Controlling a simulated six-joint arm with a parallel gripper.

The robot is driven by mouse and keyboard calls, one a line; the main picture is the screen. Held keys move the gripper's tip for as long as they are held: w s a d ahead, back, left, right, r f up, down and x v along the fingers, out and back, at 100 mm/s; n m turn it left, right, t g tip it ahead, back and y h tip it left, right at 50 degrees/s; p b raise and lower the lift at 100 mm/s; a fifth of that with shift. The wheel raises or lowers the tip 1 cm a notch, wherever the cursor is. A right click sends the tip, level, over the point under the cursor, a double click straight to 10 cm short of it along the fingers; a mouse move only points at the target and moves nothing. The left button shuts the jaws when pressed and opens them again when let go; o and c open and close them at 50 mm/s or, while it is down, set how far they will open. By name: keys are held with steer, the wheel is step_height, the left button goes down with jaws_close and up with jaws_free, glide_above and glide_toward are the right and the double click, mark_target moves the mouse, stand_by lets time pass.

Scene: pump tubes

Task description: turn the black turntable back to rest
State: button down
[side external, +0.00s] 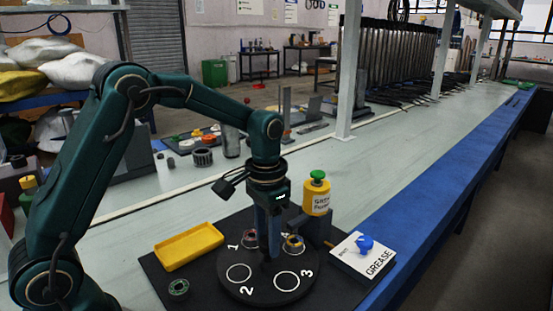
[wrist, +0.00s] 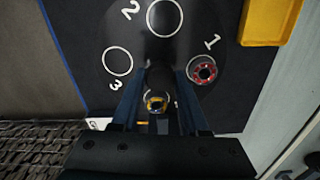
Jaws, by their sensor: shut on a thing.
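The black turntable (side external: 265,289) lies on a dark base mat, with white circles numbered around it. My gripper (side external: 268,256) points straight down over its middle and is shut on the turntable's dark centre knob (wrist: 160,78), which is mostly hidden between the fingers. A red-ringed part (side external: 250,238) sits at circle 1; it also shows in the wrist view (wrist: 204,72). A yellow-ringed part (side external: 293,242) sits at the partly hidden circle on the button-post side; in the wrist view it (wrist: 156,103) shows between my fingers. Circles 2 and 3 are empty.
A white GREASE box (side external: 362,257) with a blue knob is at the right.

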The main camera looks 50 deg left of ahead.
steer(key=shift+r+m, duration=0.1)
steer(key=shift+m, duration=3.5)
steer(key=shift+c, duration=2.1)
jaws_free()
steer(key=shift+r, duration=2.5)
